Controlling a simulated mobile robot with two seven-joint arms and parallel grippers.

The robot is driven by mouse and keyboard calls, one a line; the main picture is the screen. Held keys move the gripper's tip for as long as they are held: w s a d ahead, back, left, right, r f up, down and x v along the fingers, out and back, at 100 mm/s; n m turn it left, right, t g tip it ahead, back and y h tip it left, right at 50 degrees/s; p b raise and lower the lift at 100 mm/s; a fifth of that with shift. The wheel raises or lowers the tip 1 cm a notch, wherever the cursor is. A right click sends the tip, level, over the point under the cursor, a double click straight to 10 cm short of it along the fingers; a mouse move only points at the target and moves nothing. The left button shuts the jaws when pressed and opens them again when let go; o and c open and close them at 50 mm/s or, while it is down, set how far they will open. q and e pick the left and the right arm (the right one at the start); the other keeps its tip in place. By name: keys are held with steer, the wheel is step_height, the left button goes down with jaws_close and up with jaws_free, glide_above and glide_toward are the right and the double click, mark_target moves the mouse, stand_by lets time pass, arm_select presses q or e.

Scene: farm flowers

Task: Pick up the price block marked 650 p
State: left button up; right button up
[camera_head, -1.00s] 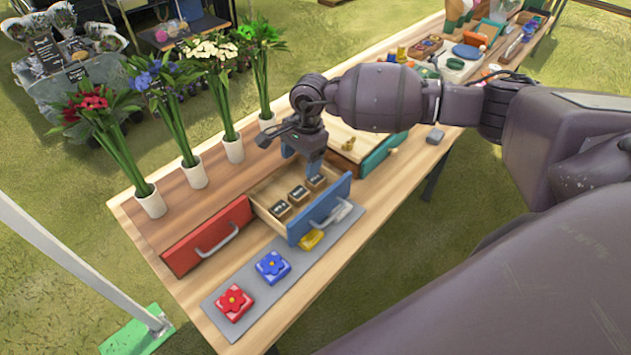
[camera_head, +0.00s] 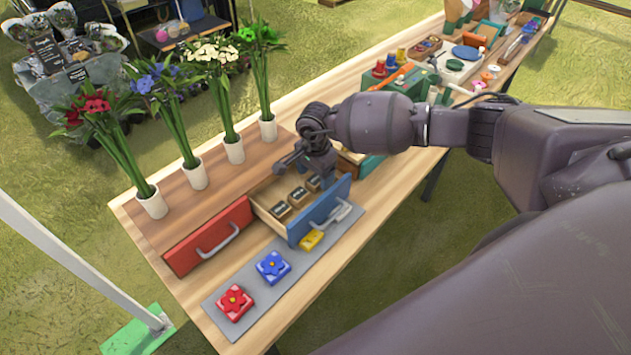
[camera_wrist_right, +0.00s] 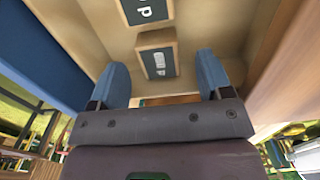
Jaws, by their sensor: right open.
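Small wooden price blocks with dark labels sit in the open blue-fronted drawer (camera_head: 318,212): a near one (camera_head: 281,211), a middle one (camera_head: 298,197) and a far one (camera_head: 313,184). Their labels are too small to read in the head view. My right gripper (camera_wrist_right: 163,75) is open, its blue fingers pointing down into the drawer. In the right wrist view one block (camera_wrist_right: 157,55) lies between and just beyond the fingers, not gripped; its label is not legible. Another block (camera_wrist_right: 145,12), its label showing a "p", is at the top edge. My left gripper is not in view.
A red drawer front (camera_head: 209,237) is beside the blue one. Red (camera_head: 235,302), blue (camera_head: 272,266) and yellow (camera_head: 311,240) flower blocks lie on a grey mat (camera_head: 255,318). Several vases of flowers (camera_head: 152,204) line the table's far-left side.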

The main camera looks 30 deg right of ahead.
steer(key=shift+f, duration=1.25)
steer(key=shift+c, duration=0.3)
steer(key=c, duration=0.9)
steer(key=shift+r, duration=0.1)
steer(key=shift+c, duration=0.2)
